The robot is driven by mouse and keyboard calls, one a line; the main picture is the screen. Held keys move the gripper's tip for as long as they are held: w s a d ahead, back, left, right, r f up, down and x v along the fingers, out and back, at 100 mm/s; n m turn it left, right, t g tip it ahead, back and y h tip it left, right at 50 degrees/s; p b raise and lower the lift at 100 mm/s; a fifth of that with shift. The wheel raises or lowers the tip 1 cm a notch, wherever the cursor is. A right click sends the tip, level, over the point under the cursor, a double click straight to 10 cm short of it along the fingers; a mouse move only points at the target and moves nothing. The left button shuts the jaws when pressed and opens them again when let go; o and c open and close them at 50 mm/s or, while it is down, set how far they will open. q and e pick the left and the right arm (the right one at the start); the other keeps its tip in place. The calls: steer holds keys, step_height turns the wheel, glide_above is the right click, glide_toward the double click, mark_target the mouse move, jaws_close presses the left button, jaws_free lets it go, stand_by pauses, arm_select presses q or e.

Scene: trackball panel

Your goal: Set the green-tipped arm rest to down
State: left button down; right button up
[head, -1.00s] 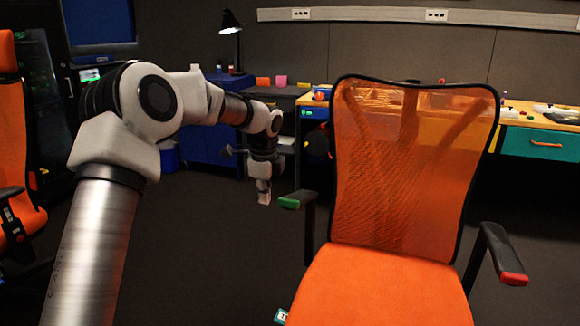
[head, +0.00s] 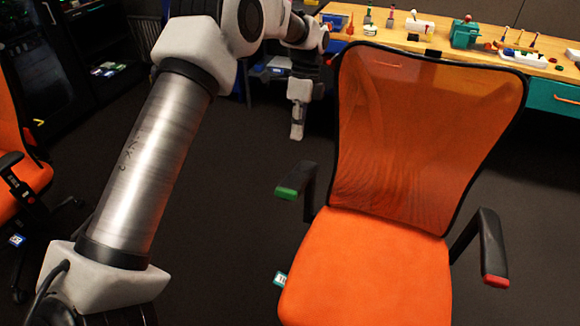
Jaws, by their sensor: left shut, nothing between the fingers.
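The green-tipped arm rest (head: 295,180) is on the left side of the orange chair (head: 362,265). It stands raised on its post, with the green tip toward me. The red-tipped arm rest (head: 487,248) is on the chair's right side, also raised. My left gripper (head: 297,135) is shut and empty. It points down above and behind the green-tipped arm rest in the picture, apart from it. My right gripper is out of view.
A workbench (head: 450,48) with several small tools and parts runs along the back. Another orange chair (head: 20,170) stands at the left edge. Dark floor (head: 225,220) is free left of the middle chair.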

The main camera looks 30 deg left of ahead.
mark_target(289, 189)
arm_select(q)
steer(key=x, duration=1.3)
steer(key=shift+f, duration=0.35)
steer(key=shift+f, duration=0.1)
